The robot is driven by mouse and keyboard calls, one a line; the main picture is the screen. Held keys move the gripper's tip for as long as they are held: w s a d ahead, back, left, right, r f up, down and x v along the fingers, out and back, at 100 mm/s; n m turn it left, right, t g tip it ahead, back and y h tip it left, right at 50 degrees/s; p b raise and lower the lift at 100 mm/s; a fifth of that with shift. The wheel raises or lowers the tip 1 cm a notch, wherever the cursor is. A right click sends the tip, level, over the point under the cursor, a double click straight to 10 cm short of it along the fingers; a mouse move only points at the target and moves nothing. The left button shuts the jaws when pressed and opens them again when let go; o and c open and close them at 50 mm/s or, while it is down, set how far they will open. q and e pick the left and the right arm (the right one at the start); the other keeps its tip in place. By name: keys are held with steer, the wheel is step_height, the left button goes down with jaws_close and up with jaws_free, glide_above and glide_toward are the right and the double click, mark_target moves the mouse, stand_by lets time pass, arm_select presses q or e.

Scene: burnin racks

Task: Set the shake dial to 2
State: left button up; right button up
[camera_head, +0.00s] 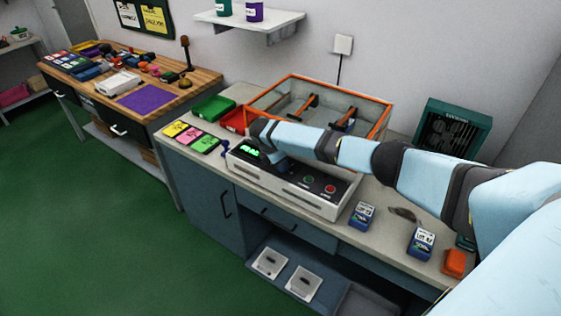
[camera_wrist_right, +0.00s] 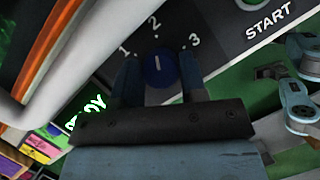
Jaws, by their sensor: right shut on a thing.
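The shake dial (camera_wrist_right: 158,68) is a round blue knob with a white pointer line, on a black panel marked 1, 2 and 3. Its pointer points up, toward the 2. My right gripper (camera_wrist_right: 159,72) has a finger on each side of the dial and is shut on it. In the head view the right arm reaches over the control panel (camera_head: 296,178) of the orange-framed shaker (camera_head: 345,93); the wrist hides the dial there. A green display (camera_head: 249,150) is lit beside the wrist. My left gripper is not in view.
A START label (camera_wrist_right: 268,20) is to the right of the dial. Coloured cards (camera_head: 192,138) and a green tray (camera_head: 213,107) lie left of the shaker. Blue boxes (camera_head: 362,215) and an orange block (camera_head: 454,262) stand at the right of the bench.

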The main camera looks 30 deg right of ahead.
steer(key=shift+d, duration=0.1)
steer(key=o, duration=0.9)
steer(key=v, duration=1.4)
steer(key=shift+b, duration=0.45)
steer(key=shift+f, duration=0.1)
